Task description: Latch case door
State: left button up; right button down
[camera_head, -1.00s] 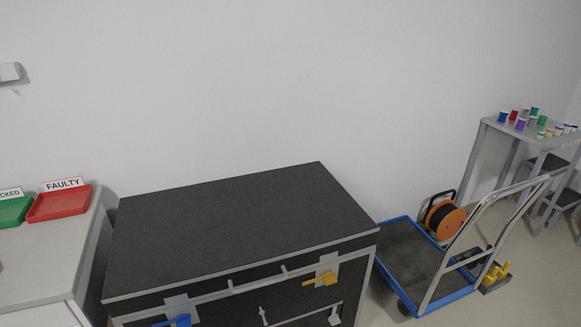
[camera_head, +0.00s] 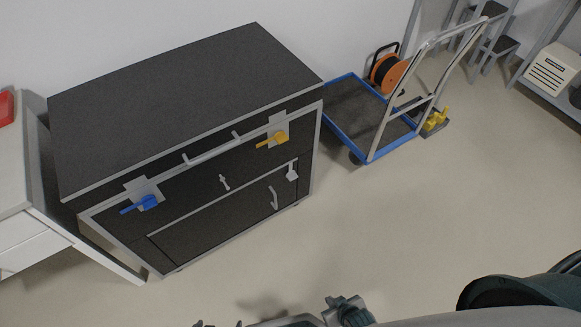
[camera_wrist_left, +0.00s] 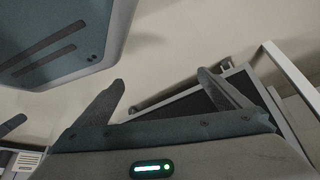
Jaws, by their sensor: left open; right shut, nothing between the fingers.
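The black case (camera_head: 190,75) with grey edges stands at the left in the head view. Its lower front door (camera_head: 225,220) looks closed or nearly so; I cannot tell if it is flush. A grey handle (camera_head: 273,197) is on the door, and a small grey latch (camera_head: 224,182) sits above it. A blue lever (camera_head: 140,204) and a yellow lever (camera_head: 272,140) are on the upper front. My left gripper (camera_wrist_left: 165,90) is open and empty in the wrist view; its tips barely show in the head view. My right gripper (camera_head: 347,311) seems to be at the bottom edge, apart from the case.
A white cabinet (camera_head: 25,240) stands close to the case's left. A blue trolley (camera_head: 345,105) with a tall grey handle is to its right, near an orange cable reel (camera_head: 388,74). The floor (camera_head: 400,220) before the case is clear.

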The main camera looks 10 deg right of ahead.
aim_at(292, 176)
jog(key=k+l+z, duration=0.1)
jog(key=l, duration=0.35)
jog(key=k+l+z, duration=0.1)
jog(key=l, duration=0.4)
jog(key=k+l+z, duration=0.15)
jog(key=l, duration=0.3)
jog(key=l+z, duration=0.1)
jog(key=l, duration=0.4)
